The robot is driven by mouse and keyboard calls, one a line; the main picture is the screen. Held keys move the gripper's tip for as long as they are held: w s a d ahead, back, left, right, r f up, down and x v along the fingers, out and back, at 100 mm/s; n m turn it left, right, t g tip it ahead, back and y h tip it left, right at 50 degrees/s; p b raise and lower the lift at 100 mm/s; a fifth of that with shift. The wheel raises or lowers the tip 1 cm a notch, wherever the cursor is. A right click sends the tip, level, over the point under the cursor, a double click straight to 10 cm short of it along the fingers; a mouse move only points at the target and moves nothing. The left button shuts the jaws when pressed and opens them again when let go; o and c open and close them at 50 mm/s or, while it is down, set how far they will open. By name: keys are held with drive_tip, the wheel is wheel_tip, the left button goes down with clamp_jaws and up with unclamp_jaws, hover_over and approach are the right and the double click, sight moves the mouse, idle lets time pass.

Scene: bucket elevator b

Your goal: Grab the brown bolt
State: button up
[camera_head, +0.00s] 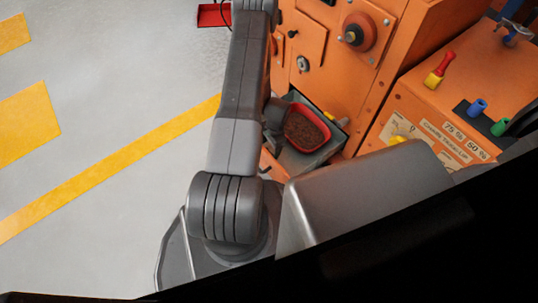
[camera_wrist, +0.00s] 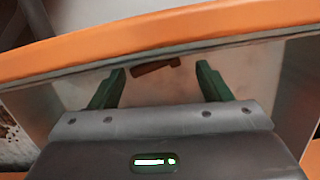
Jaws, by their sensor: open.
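The brown bolt (camera_wrist: 155,66) shows in the wrist view as a small, short brown piece lying slightly tilted on a pale surface. My gripper (camera_wrist: 162,76) is open, with one green finger on each side of the picture. The bolt appears between and just beyond the fingertips, nearer the left one, and neither finger seems to touch it. How far it is from the fingertips is hard to tell. In the head view I cannot make out the bolt, and my arm hides most of the gripper.
An orange edge (camera_wrist: 160,40) crosses the wrist view just beyond the bolt. In the head view, a red tray of brown material (camera_head: 305,130) stands by the orange machine (camera_head: 330,75). An orange control box (camera_head: 470,85) with coloured knobs is at right. Open floor (camera_head: 100,110) lies left.

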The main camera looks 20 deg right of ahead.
wheel_tip(320, 180, down, 2)
drive_tip(key=shift+a+f, duration=0.1)
drive_tip(key=c, duration=0.8)
drive_tip(key=shift+r, duration=0.2)
